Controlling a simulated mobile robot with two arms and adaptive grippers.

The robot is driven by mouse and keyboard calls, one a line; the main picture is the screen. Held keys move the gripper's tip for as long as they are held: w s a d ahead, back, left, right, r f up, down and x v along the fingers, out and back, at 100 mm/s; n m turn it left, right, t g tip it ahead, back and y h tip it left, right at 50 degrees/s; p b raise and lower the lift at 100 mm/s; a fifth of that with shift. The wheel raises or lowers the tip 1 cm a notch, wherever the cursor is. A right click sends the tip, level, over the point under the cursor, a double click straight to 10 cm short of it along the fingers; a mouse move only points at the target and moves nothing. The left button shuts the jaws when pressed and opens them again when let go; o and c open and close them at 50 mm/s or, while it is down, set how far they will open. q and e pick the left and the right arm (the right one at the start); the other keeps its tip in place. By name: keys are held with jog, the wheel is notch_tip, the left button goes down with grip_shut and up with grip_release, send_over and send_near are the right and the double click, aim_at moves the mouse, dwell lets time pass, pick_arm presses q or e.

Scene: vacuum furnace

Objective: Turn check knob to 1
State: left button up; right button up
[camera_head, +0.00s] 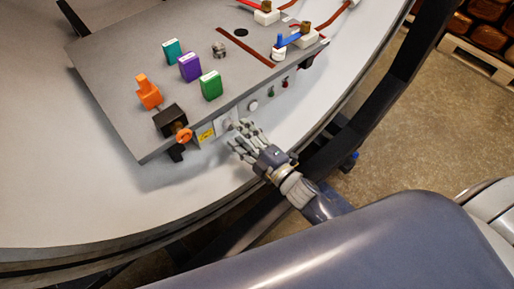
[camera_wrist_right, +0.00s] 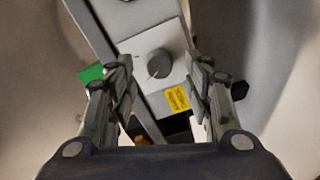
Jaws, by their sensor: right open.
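The check knob (camera_wrist_right: 159,64) is a round grey knob on a light square plate on the panel's front face. In the right wrist view it lies between and beyond the two fingers of my right gripper (camera_wrist_right: 159,82). The fingers are apart, one on each side of the knob, and I see no contact. In the head view my right gripper (camera_head: 242,138) is at the front face of the panel, just right of a yellow label (camera_head: 206,135), and largely hides the knob there. My left gripper is not in view.
The grey panel (camera_head: 130,80) carries an orange part (camera_head: 148,92), teal, purple and green blocks (camera_head: 211,86), and valves with red pipes at the back right. A black box with an orange disc (camera_head: 184,135) sits at its front left corner. A round white surface surrounds it.

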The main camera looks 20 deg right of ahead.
jog(key=v, duration=0.9)
jog(key=s+d+f+m+g+h, duration=0.2)
jog(key=s+f+m, duration=0.1)
jog(key=f, duration=0.7)
jog(key=s+d+f+m+g+h, duration=0.1)
jog(key=s+d+f+m+g, duration=0.15)
jog(key=f, duration=0.75)
jog(key=s+d+f+m+g+h, duration=0.2)
jog(key=s+f+m+g, duration=0.15)
jog(key=f, duration=0.65)
jog(key=s+f+m+g, duration=0.2)
jog(key=s+f, duration=0.3)
jog(key=s, duration=0.3)
jog(key=s+d+f+m+g+h, duration=0.1)
jog(key=s+f+m+g, duration=0.1)
jog(key=s+f, duration=0.3)
jog(key=s+f+m+g+p, duration=0.1)
jog(key=s+f+m+g, duration=0.2)
jog(key=s, duration=0.9)
notch_tip(320, 180, down, 3)
jog(key=shift+s+d+r+g+h, duration=0.1)
jog(key=shift+s+d+g+h, duration=0.1)
jog(key=shift+d+g+h, duration=0.15)
jog(key=shift+a, duration=0.1)
